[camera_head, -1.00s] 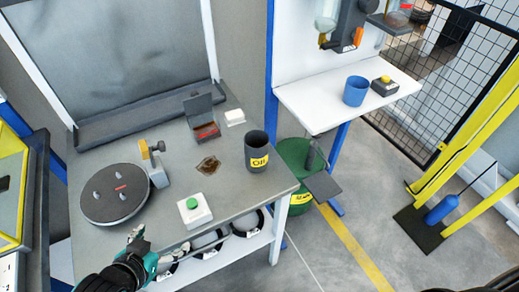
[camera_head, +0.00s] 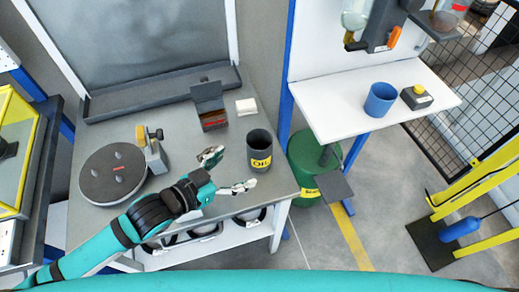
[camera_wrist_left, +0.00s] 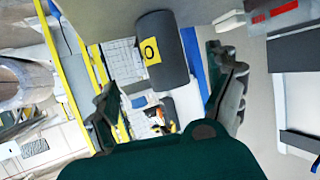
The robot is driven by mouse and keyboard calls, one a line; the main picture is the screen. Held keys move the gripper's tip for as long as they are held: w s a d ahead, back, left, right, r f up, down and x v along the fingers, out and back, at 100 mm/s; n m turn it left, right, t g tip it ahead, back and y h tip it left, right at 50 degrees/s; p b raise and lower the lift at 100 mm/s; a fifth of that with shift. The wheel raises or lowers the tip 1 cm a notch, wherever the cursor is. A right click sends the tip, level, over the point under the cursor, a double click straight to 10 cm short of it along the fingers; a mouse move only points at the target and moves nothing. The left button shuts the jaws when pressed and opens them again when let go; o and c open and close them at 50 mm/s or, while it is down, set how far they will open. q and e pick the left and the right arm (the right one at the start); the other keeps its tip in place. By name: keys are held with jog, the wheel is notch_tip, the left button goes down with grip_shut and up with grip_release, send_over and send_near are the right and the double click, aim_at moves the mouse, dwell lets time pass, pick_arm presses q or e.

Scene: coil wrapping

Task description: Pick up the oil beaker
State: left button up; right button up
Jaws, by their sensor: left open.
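The oil beaker (camera_head: 259,150) is a dark grey cylinder with a yellow label, upright near the right edge of the grey workbench. My left gripper (camera_head: 230,172) is open, with its fingers spread toward the beaker from its left and front; I see a gap between them. In the left wrist view the beaker (camera_wrist_left: 163,55) appears beyond and between the two open fingers (camera_wrist_left: 170,95), with nothing held. My right gripper is not in view.
A round turntable (camera_head: 113,174) and an open dark box (camera_head: 210,107) share the workbench (camera_head: 150,115). A green drum (camera_head: 312,165) stands beyond its right edge. A white shelf (camera_head: 345,100) holds a blue cup (camera_head: 380,99) and a button box (camera_head: 416,97).

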aim_at(252, 158)
pick_arm(q)
jog(key=x, duration=0.4)
jog(key=shift+w+d+p, duration=0.25)
jog(key=shift+w+p, duration=0.05)
jog(key=shift+w+d+f, duration=0.2)
jog(key=shift+w+d, duration=0.05)
jog(key=p+x, duration=0.1)
jog(key=x, duration=0.4)
jog(key=shift+w+a+f, duration=0.1)
jog(key=shift+a, duration=0.1)
jog(key=shift+c, duration=0.9)
jog(key=c, duration=1.3)
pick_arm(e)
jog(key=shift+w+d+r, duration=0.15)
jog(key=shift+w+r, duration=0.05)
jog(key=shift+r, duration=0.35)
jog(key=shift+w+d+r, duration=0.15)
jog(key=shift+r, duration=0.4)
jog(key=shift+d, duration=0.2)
